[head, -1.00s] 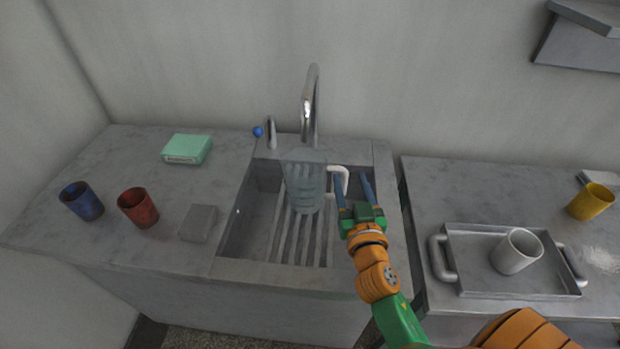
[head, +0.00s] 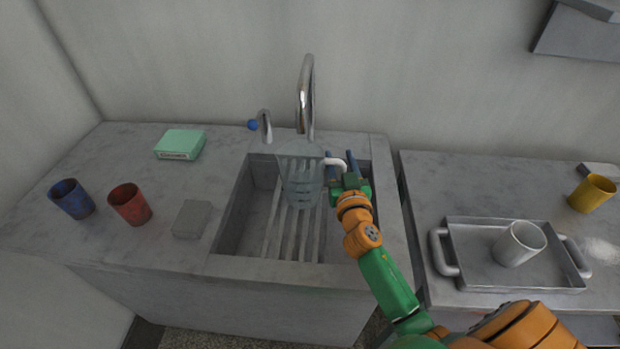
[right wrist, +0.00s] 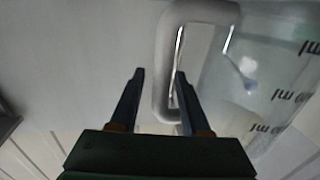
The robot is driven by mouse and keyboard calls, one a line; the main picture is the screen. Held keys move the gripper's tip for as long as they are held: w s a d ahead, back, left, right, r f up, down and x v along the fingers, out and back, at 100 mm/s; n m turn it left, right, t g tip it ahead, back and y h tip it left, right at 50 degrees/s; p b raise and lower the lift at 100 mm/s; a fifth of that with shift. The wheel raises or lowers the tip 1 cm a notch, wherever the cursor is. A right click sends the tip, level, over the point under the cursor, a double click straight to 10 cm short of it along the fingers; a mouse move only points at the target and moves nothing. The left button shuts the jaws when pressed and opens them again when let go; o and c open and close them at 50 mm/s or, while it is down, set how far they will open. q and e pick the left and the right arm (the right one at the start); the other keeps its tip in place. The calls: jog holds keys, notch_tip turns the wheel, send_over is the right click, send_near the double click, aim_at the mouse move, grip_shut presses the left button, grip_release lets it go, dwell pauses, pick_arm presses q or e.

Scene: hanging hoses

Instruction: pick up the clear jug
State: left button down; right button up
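The clear jug (head: 300,178) stands upright in the sink (head: 238,222), with its white handle (head: 336,162) to the right. My right gripper (head: 341,155) is open at the handle, its two blue fingers on either side of it in the head view. In the right wrist view, the handle's outer bar (right wrist: 163,75) shows between the open fingertips (right wrist: 160,75), apparently with no finger closed on it. The jug's clear body (right wrist: 262,90) with dark markings is at the right there. My left gripper is not in view.
The faucet (head: 305,95) rises close behind the jug. Red (head: 131,204) and blue (head: 72,200) cups, a grey block (head: 192,219) and a green box (head: 180,145) are on the left counter.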

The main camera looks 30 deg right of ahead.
grip_shut()
dwell(1.2)
